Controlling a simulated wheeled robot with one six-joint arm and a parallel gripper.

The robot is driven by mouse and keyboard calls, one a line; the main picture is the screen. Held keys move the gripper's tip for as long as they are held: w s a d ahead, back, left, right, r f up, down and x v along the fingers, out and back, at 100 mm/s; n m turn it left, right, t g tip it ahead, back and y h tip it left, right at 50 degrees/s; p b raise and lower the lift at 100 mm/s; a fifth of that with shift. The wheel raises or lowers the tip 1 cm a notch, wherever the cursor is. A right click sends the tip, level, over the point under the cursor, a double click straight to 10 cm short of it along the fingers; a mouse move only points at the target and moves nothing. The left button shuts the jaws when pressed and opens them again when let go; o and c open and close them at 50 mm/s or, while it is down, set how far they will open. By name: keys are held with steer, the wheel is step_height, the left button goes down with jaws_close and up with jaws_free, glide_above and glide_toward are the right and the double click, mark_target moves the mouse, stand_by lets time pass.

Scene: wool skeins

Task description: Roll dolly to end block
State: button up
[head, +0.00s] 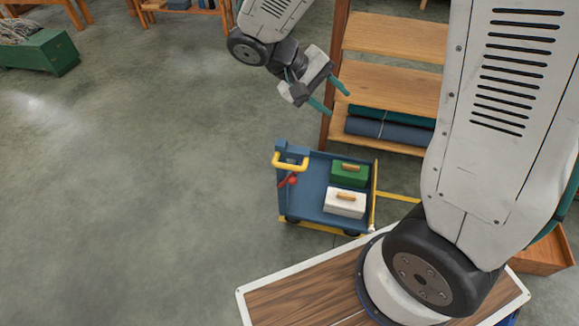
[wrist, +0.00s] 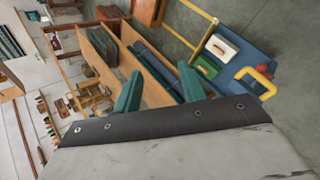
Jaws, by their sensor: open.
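A blue dolly (head: 312,190) stands on the floor in the middle of the head view, beside the wooden shelf. It has a yellow handle (head: 290,163) at its left end and a red part (head: 291,181) below the handle. It carries a green box (head: 348,176) and a white box (head: 344,206). In the wrist view the dolly (wrist: 240,62) and handle (wrist: 258,80) are at the upper right. My gripper (head: 331,96) is open and empty, in the air above and behind the dolly, apart from the handle. I cannot make out an end block.
A wooden shelf (head: 390,92) with rolled cloth (head: 388,135) stands behind the dolly at the right. A yellow floor line (head: 398,197) runs right from the dolly. A green chest (head: 40,52) stands at far left. The floor left of the dolly is clear.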

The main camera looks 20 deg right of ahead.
steer(key=w+a+f+n+t+h, duration=0.2)
steer(key=w+a+f+h, duration=0.15)
steer(key=w+f, duration=0.45)
steer(key=n+t+h, duration=0.1)
steer(key=n+t, duration=0.4)
steer(key=t, duration=0.4)
glide_toward(290, 167)
steer(key=w+d+f, duration=0.2)
steer(key=w, duration=0.1)
steer(key=x, duration=0.7)
steer(key=shift+s+d+r, duration=0.25)
steer(key=shift+d, duration=0.05)
steer(key=shift+c, duration=0.2)
jaws_close()
